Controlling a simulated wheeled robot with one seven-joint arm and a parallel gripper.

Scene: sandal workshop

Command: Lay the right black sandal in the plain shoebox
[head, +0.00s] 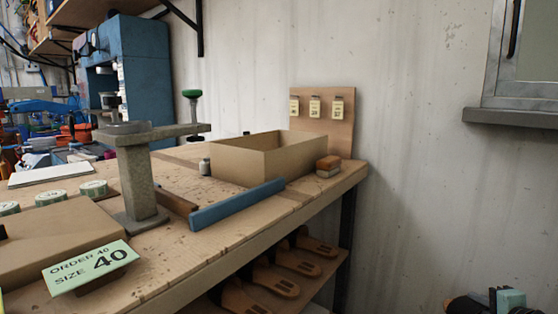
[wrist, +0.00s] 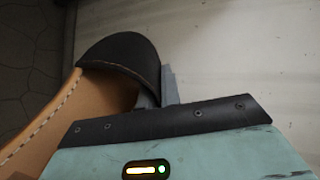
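A sandal with a black strap and tan stitched insole fills the left of the wrist view (wrist: 118,62). My gripper (wrist: 155,92) is shut on the edge of its strap, with a grey finger outside the strap and the other partly hidden inside. In the head view my teal gripper (head: 510,299) is at the bottom right corner, off the bench, with the dark sandal (head: 463,305) beside it, mostly cut off. I cannot tell whether it is a right sandal. A plain, open cardboard shoebox (head: 235,166) stands at the bench's far right end; its floor is hidden.
A blue bar (head: 237,204) lies before the shoebox, and small brown blocks (head: 328,166) sit at its right. A grey post stand (head: 140,175), a cardboard box (head: 50,240) and an "ORDER 40 SIZE 40" card (head: 92,268) are at left.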

